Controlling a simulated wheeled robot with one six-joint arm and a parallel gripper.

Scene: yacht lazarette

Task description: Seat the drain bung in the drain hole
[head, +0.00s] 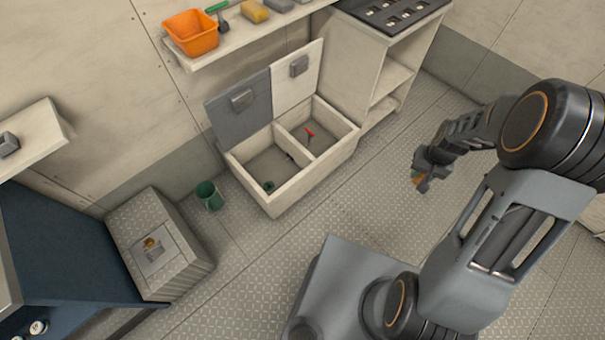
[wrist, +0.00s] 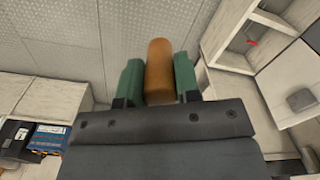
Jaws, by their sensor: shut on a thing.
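My gripper (head: 419,178) is shut on an orange-brown rounded cylinder, which I take to be the drain bung (wrist: 159,70). In the wrist view it sits between my gripper's green finger pads (wrist: 159,82), its far end free. In the head view the bung is only a small orange patch, held in the air over open floor, right of the two-part locker (head: 286,198). A small dark round ring (head: 268,186) lies at the floor of the locker's left compartment. It may be the drain hole, but it is too small to tell.
The locker's grey lid (head: 240,114) and white lid (head: 296,72) stand open. A red-topped item (head: 309,133) is in its right compartment. A green cup (head: 209,196) and a step box (head: 185,252) stand left of it. An orange bin (head: 191,35) sits on a shelf above.

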